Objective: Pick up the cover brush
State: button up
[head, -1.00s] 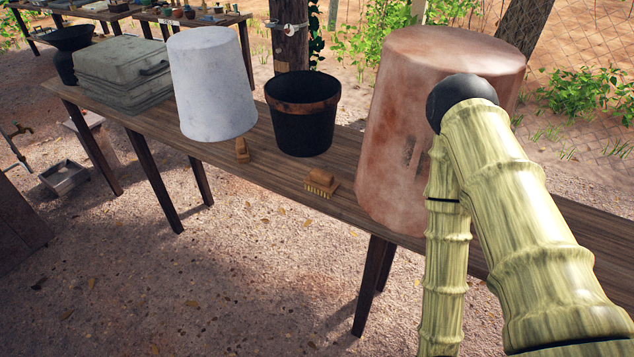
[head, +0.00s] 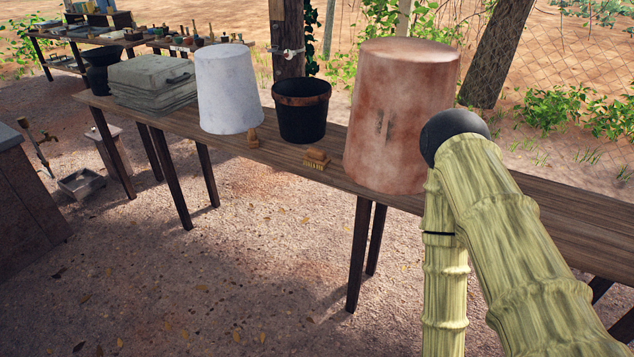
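I cannot tell which of the two is the cover brush. My bamboo-patterned arm hangs at the right, in front of the table. My gripper is out of view below the frame.
The white bucket (head: 226,88), black bucket (head: 301,112) and copper-brown bucket (head: 402,115) line the table. Grey stacked covers (head: 152,85) lie at its left end. A stone-topped cabinet (head: 25,195) stands at far left. The gravel ground before the table is largely open.

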aim_at(314, 157)
jog(key=u, duration=1.25)
jog(key=i, duration=0.45)
jog(key=z, duration=0.3)
